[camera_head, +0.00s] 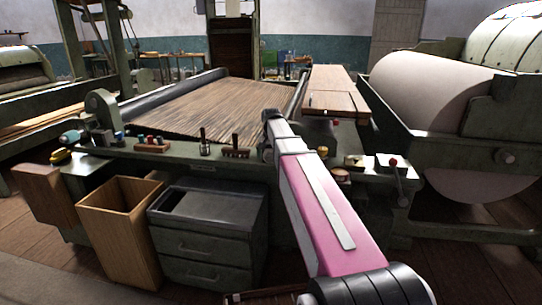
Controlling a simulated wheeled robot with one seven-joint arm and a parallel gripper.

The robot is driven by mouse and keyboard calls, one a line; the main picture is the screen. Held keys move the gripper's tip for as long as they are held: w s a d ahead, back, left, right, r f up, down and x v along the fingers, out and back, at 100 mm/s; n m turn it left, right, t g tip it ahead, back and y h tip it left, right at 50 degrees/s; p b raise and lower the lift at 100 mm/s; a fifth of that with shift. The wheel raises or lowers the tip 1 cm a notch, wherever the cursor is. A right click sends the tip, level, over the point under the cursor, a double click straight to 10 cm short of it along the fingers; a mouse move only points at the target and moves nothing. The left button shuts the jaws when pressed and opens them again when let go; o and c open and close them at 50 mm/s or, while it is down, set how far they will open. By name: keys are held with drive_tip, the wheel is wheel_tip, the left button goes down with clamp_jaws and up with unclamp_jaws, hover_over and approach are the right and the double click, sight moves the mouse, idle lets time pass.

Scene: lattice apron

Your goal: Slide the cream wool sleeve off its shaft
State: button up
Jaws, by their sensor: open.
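A large cream cylinder (425,90) lies across the dark green machine at the right, its surface smooth and pale. It is the only large cream roll in view; I cannot make out its shaft or whether it is the wool sleeve. My pink and grey arm reaches from the bottom right towards the middle of the bench. My gripper (268,154) is small and dark at the arm's far end, over the bench's front edge. It is open, though its fingers are hard to make out. It is well to the left of the cream cylinder, not touching it.
A slatted brown bed (210,108) fills the middle behind the bench ledge. Wooden boards (335,88) lie right of it. A wooden bin (120,215) and a grey drawer cabinet (205,245) stand below. Small tools and a red-knobbed lever (393,163) crowd the ledge.

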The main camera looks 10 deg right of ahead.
drive_tip(key=c, duration=0.8)
drive_tip(key=shift+s, duration=0.15)
drive_tip(key=shift+s+a, duration=0.7)
drive_tip(key=shift+s, duration=1.1)
drive_tip(key=shift+s+a, duration=0.65)
drive_tip(key=shift+s, duration=1.1)
drive_tip(key=shift+s+a, duration=0.7)
drive_tip(key=shift+s, duration=1.1)
drive_tip(key=shift+s+a+r, duration=0.25)
drive_tip(key=shift+s+r, duration=0.25)
drive_tip(key=shift+s, duration=0.1)
drive_tip(key=shift+s+a+r, duration=0.25)
drive_tip(key=shift+s+r, duration=0.2)
drive_tip(key=shift+s, duration=0.2)
drive_tip(key=shift+s+a+r, duration=0.25)
drive_tip(key=shift+s+r, duration=0.25)
drive_tip(key=shift+s, duration=0.1)
